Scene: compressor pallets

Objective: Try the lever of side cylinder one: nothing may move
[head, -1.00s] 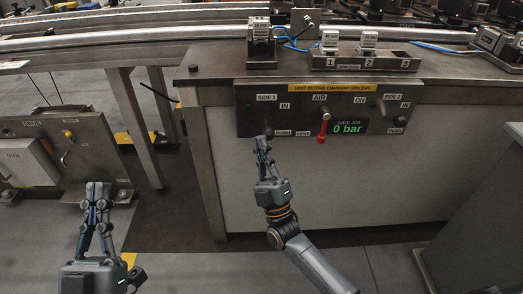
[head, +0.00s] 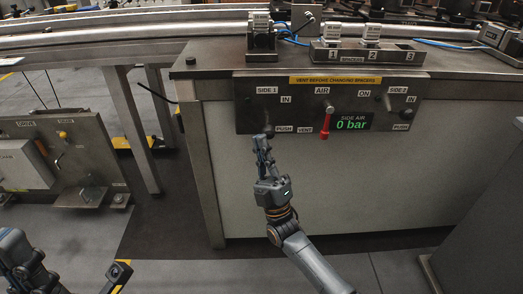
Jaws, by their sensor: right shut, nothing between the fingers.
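The control panel (head: 300,118) on the bench front carries a SIDE 1 label (head: 266,90) at its left, with IN above and PUSH below. A small dark lever end (head: 268,130) shows beside PUSH, just above the fingertips of my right gripper (head: 262,142). That gripper is shut and empty, pointing up at the panel. I cannot tell whether it touches the lever. A red AIR handle (head: 325,126) hangs down toward VENT. The display (head: 351,122) reads SIDE AIR 0 bar. My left gripper (head: 68,262) is partly cut off at the lower left; its fingers are unclear.
On the bench top (head: 215,62) stand a spacer rack (head: 345,55) numbered 1 to 3 and a small block fixture (head: 261,42). Another panel with a bracket (head: 88,190) stands at the left. A grey cabinet (head: 480,215) closes the right side. Dark floor is free between.

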